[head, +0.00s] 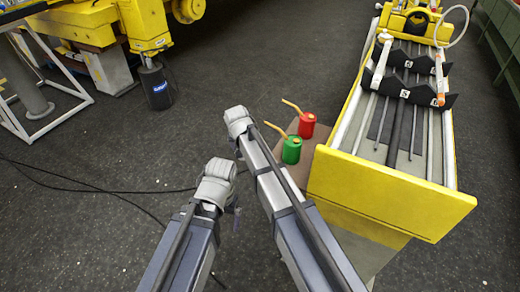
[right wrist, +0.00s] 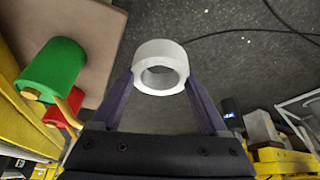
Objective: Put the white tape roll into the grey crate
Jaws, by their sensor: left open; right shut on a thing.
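The white tape roll (right wrist: 151,49) is held between the two fingertips of my right gripper (right wrist: 160,82) in the right wrist view. It is off the ground, with its hole facing the camera and dark floor behind it. In the head view, my right arm reaches forward in the middle, but its gripper and the tape roll are hidden behind the wrist. My left gripper (head: 233,207) shows small and partly hidden beside its wrist, lower in the head view. It is open, and I see nothing in it. The grey crate cannot be made out in either view.
A green can (head: 291,150) and a red can (head: 307,125) with spouts stand on a brown surface (head: 322,132) right of my right arm. A yellow machine bed (head: 390,195) stands further right. Black cables (head: 100,191) lie on the open floor at left.

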